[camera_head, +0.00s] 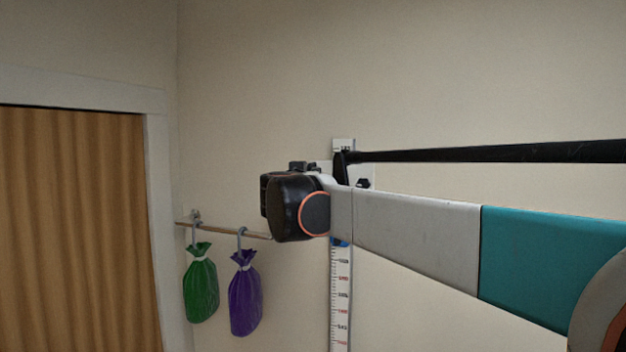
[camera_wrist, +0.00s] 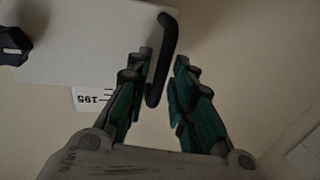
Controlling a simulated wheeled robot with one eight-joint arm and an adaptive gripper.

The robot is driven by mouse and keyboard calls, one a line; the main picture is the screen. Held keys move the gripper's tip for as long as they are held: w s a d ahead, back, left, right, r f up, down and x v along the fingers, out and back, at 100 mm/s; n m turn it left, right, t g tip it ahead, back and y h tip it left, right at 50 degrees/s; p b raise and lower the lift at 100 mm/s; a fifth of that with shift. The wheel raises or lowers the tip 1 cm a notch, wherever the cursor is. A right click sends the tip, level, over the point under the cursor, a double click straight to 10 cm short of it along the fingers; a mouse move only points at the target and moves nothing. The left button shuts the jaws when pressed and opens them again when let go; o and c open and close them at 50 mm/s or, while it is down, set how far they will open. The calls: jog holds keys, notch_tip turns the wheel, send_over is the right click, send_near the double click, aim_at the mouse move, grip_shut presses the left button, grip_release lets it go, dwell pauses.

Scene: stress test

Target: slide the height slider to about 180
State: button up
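The height slider is a pale plate (camera_wrist: 85,45) with a black bar handle (camera_wrist: 161,60), seen in the wrist view. Part of the plate also shows behind my arm in the head view (camera_head: 367,171). The white ruler strip (camera_head: 341,300) runs vertically on the wall, and its middle is hidden by my arm. In the wrist view a piece of the ruler (camera_wrist: 91,99) reads 195 beside the plate's edge. My gripper (camera_wrist: 163,58) is open, with the handle between its two fingers and a gap on the right finger's side. My wrist hides the gripper in the head view.
A rail (camera_head: 225,230) on the wall at left carries a green bag (camera_head: 201,285) and a purple bag (camera_head: 245,295) on hooks. A brown curtain (camera_head: 75,230) fills a white-framed doorway at far left.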

jog(key=shift+d, duration=0.1)
notch_tip(320, 180, up, 10)
dwell(0.7)
jog(key=shift+f, duration=0.1)
